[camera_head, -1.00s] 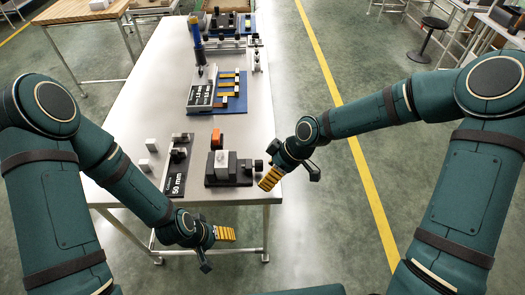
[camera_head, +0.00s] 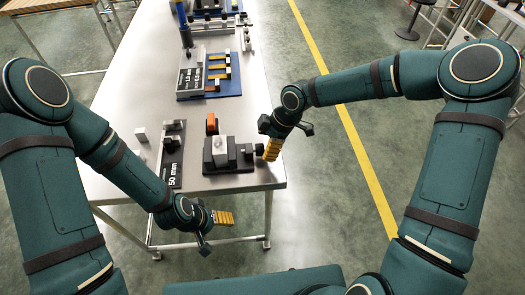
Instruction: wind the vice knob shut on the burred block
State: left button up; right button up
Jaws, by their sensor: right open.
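The vice (camera_head: 229,166) sits near the front right corner of the table, a dark base with a light metal block (camera_head: 219,146) standing in it. I cannot make out any burr on the block. The dark vice knob (camera_head: 259,150) sticks out on the vice's right side. My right gripper (camera_head: 272,150) is just right of the knob at the table's right edge, open, with its yellow-padded fingers pointing down; I cannot tell whether it touches the knob. My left gripper (camera_head: 222,217) is off the table's front edge, its yellow fingers pointing right; its opening is unclear.
An orange block (camera_head: 212,123) stands behind the vice. A black plate marked 50 mm (camera_head: 171,162) with dark fixtures lies to its left, and a small white block (camera_head: 141,134) is farther left. A blue board (camera_head: 232,88) lies farther back on the table (camera_head: 150,90).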

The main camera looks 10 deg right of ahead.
aim_at(263, 149)
jog(key=shift+b+x, duration=0.3)
jog(key=shift+x, duration=1.2)
jog(key=c, duration=1.2)
jog(key=g+p, duration=0.2)
jog(key=p, duration=0.2)
jog(key=shift+r+m+p, duration=0.25)
jog(key=shift+m+p, duration=0.05)
jog(key=shift+p, duration=0.05)
jog(key=shift+f+g, duration=0.1)
jog(key=shift+g, duration=0.5)
jog(key=shift+f+m+g, duration=0.2)
jog(key=shift+m+g, duration=0.1)
jog(key=shift+g, duration=0.8)
jog(key=o, duration=1.2)
